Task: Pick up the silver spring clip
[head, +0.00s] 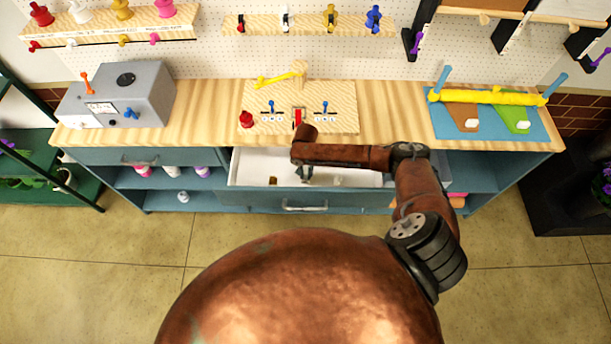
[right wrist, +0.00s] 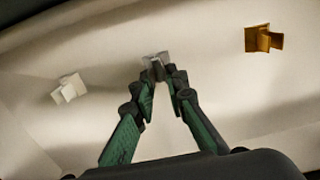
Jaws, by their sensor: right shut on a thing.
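My right gripper (head: 305,174) reaches down into the open white drawer (head: 250,160) under the counter. In the right wrist view its green-and-black fingers (right wrist: 163,78) come together at the tips and are shut on the silver spring clip (right wrist: 155,61). The silver clip is small and grey, and its lower part is hidden between the fingertips. In the head view I cannot make out the clip clearly. I cannot tell whether it touches the drawer floor. My left gripper is not in view.
A gold clip (right wrist: 263,39) and a white clip (right wrist: 69,88) lie apart on the drawer floor, on either side of the gripper. The drawer walls surround the hand. Above, the wooden counter (head: 205,110) holds a grey box (head: 145,90) and a wooden board (head: 340,95) with fittings.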

